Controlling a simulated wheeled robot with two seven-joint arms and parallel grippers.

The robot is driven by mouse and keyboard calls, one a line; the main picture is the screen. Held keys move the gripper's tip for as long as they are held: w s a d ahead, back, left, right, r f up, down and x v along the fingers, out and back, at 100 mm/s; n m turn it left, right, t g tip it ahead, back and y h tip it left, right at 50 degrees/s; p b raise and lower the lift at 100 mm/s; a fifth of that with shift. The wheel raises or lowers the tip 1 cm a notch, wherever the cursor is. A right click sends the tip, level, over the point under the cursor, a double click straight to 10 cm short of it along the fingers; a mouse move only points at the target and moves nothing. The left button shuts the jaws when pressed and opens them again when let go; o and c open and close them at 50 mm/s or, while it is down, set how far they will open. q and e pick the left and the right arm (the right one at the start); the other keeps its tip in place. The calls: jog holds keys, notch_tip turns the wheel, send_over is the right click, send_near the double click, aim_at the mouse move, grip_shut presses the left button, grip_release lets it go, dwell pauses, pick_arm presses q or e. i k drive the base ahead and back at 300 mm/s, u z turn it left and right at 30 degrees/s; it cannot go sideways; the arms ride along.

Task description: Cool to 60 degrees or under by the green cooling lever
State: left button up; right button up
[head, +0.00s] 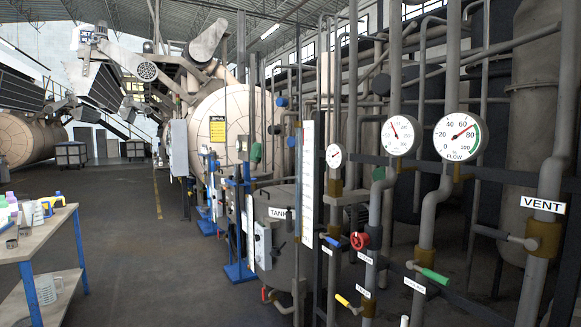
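A green-handled lever (436,277) sits low on the pipes at the right, pointing right and slightly down. A small white label (415,286) is beside it, too small to read. I cannot tell from the labels which one is for cooling. A round white gauge (401,135) has a red needle toward the upper left; its numbers are not readable. Neither of my grippers is in view.
A bench (40,240) stands left. The middle floor (140,260) is clear.

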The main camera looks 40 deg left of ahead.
aim_at(412, 264)
jog(key=u, duration=1.9)
jog(key=k, duration=0.8)
jog(key=z, duration=0.9)
jog(key=i, duration=1)
